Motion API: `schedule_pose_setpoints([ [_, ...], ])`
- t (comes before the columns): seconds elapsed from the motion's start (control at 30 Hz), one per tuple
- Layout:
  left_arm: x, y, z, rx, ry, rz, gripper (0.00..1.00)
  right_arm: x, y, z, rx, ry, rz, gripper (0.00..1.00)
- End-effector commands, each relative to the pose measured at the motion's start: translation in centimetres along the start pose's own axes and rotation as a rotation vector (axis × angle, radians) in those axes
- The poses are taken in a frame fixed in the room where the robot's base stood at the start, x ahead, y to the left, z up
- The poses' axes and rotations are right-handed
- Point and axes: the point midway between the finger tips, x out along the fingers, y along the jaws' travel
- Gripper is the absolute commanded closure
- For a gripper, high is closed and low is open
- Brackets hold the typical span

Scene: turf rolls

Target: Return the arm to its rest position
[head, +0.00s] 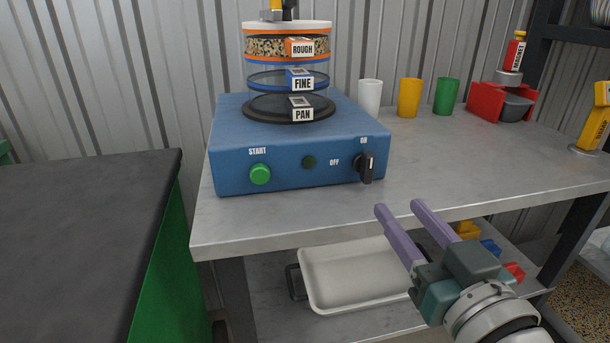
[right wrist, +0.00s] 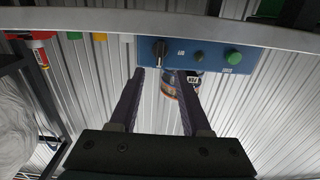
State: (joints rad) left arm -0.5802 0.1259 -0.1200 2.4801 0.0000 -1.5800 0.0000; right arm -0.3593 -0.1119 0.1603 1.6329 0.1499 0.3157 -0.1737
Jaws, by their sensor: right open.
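My right gripper (head: 399,208) is open and empty, with two purple fingers pointing up and left. It is in front of the bench's front edge, apart from the blue sieve shaker (head: 290,180). In the right wrist view its fingers (right wrist: 160,76) are spread with nothing between them. The shaker's control panel also shows there (right wrist: 210,54), upside down. On the shaker stand a rough sieve (head: 270,46) holding grains, a fine sieve (head: 262,80) and a black pan (head: 268,108). The knob (head: 366,168) is at the right of the panel, beside the ON and OFF marks. My left gripper is not in view.
White (head: 370,97), yellow (head: 409,98) and green (head: 446,96) cups stand at the back of the bench (head: 450,165). A red box (head: 488,100) is further right. A white tray (head: 350,275) lies on the lower shelf. A dark-topped table (head: 80,240) stands left.

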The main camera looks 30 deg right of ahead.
Motion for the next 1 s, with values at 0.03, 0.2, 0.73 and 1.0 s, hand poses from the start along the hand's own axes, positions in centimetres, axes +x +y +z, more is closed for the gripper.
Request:
schedule_pose_setpoints([
  [0.03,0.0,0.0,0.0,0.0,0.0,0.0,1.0,-0.1,0.0,0.0,0.0,0.0,0.0,0.53],
  [0.2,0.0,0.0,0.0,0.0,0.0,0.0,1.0,-0.1,0.0,0.0,0.0,0.001,0.0,0.53],
  [0.73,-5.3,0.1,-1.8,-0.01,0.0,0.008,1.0,-0.7,-2.7,-3.9,-0.033,-0.236,-0.129,0.53],
  [1.0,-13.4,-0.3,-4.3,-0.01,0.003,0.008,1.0,-7.8,-5.4,-9.2,-0.154,-0.762,-0.293,0.53],
])
